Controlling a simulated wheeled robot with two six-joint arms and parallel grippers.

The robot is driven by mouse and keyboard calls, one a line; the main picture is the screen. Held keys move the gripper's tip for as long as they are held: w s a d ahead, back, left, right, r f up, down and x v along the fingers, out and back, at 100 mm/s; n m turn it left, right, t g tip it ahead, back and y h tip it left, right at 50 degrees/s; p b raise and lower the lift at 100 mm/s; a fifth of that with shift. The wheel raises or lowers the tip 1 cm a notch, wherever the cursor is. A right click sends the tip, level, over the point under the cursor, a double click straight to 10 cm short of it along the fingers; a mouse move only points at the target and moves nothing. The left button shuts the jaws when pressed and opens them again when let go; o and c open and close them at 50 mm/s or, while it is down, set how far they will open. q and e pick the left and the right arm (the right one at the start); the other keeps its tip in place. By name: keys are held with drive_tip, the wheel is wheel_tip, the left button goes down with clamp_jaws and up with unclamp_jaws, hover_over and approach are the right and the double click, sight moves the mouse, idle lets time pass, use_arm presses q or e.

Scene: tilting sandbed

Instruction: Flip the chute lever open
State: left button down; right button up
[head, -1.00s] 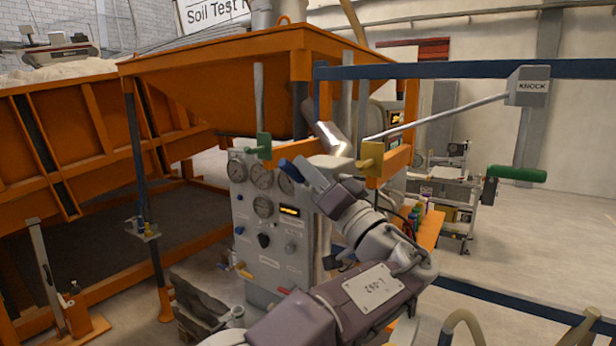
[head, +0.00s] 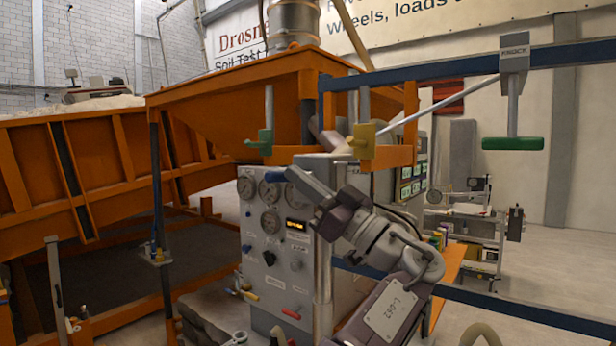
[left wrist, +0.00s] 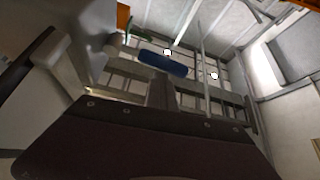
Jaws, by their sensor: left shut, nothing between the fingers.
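My left gripper (head: 296,174) is shut and empty, in front of the upper right of the grey gauge panel (head: 272,240). The orange hopper (head: 235,105) stands above and behind it. On the hopper's frame are a green fitting (head: 262,143) with an upright grey rod and a yellow fitting (head: 362,140). A metal chute tube (head: 328,138) shows partly between them. In the left wrist view a short blue grip (left wrist: 163,63) lies beyond my gripper's dark body, apart from it as far as I can see. I cannot tell which part is the chute lever.
A blue beam (head: 430,70) crosses at upper right, with a KNOCK box (head: 514,52) and a hanging green handle (head: 513,143). An orange-sided sandbed (head: 70,170) fills the left. A wheeled stand (head: 470,225) is behind at right. Open floor shows at far right.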

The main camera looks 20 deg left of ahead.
use_arm(q)
drive_tip(key=shift+a+f+n+g+p, duration=0.1)
drive_tip(key=shift+f+n+g+p, duration=0.35)
drive_tip(key=shift+n+g, duration=0.45)
drive_tip(key=shift+a+f+n+g+p, duration=0.1)
drive_tip(key=shift+f+n+g+p, duration=0.3)
drive_tip(key=shift+n, duration=0.8)
drive_tip(key=shift+w+f+g+b, duration=0.1)
drive_tip(key=shift+f+g+b, duration=0.2)
drive_tip(key=shift+f, duration=0.25)
idle(1.3)
drive_tip(key=shift+f, duration=0.1)
idle(1.3)
